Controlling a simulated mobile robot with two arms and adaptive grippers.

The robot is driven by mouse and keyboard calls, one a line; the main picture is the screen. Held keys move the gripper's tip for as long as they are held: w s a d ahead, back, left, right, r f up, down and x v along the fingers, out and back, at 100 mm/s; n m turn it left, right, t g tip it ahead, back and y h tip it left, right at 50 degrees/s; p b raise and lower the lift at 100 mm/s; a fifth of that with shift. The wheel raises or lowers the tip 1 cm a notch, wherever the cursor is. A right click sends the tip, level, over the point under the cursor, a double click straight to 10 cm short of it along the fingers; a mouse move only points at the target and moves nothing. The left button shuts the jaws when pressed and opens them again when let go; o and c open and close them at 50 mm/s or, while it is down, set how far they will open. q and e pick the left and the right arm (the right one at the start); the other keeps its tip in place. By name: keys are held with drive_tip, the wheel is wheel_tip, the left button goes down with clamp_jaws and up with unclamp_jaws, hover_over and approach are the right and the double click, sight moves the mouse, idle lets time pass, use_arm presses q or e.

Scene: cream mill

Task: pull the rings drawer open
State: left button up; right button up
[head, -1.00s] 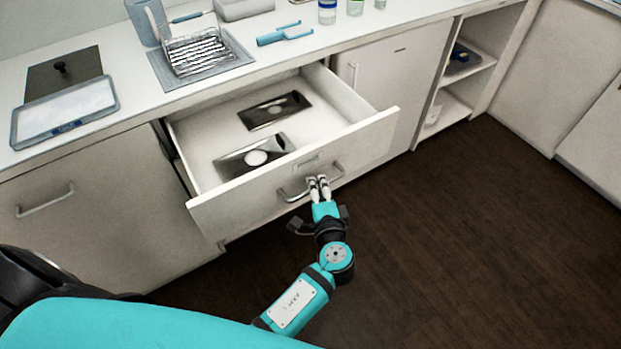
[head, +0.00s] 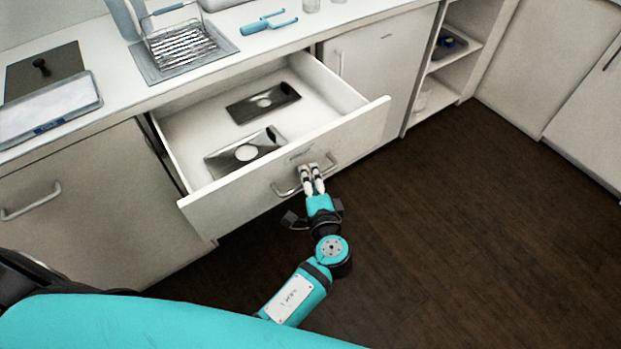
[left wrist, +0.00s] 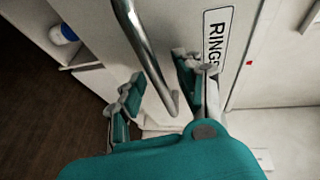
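The rings drawer (head: 215,206) is a white drawer under the counter, pulled well out with its inside showing. Its metal bar handle (head: 283,192) is on the front panel. The left wrist view shows the handle (left wrist: 141,48) close up, next to a "RINGS" label (left wrist: 216,38). My left gripper (head: 309,172) is at the handle. In the left wrist view its fingers (left wrist: 157,85) stand apart, one on each side of the bar, with gaps visible; contact cannot be told. My right gripper is not in view.
Two dark metal trays with pale round pieces, the nearer tray (head: 218,163) and the farther tray (head: 240,113), lie in the drawer. A wire basket (head: 182,48) and a blue-handled tool (head: 268,23) are on the counter. Dark floor (head: 450,240) is clear to the right.

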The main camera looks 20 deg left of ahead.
use_arm(q)
drive_tip(key=shift+s+d, duration=0.2)
drive_tip(key=shift+s, duration=0.05)
drive_tip(key=v, duration=0.7)
drive_tip(key=shift+f, duration=0.1)
drive_tip(key=s+a+f+g+h, duration=0.1)
drive_tip(key=s+f+g+h, duration=0.3)
drive_tip(key=f, duration=1)
drive_tip(key=s+f+g+h, duration=0.15)
drive_tip(key=s+f, duration=0.35)
drive_tip(key=f, duration=0.8)
drive_tip(key=s+a+f+n+g, duration=0.2)
drive_tip(key=s+a+f+n, duration=0.1)
drive_tip(key=s, duration=0.6)
drive_tip(key=s+a+f+n+g+h+p, duration=0.1)
drive_tip(key=s+a+f+n+g, duration=0.2)
drive_tip(key=s+a+f, duration=0.2)
drive_tip(key=s+a+f+n+g+h, duration=0.1)
drive_tip(key=s+a+f, duration=0.3)
drive_tip(key=s+f, duration=0.5)
drive_tip(key=s+n+g, duration=0.1)
drive_tip(key=s, duration=0.3)
drive_tip(key=shift+n+p, duration=0.35)
drive_tip(key=shift+n, duration=0.05)
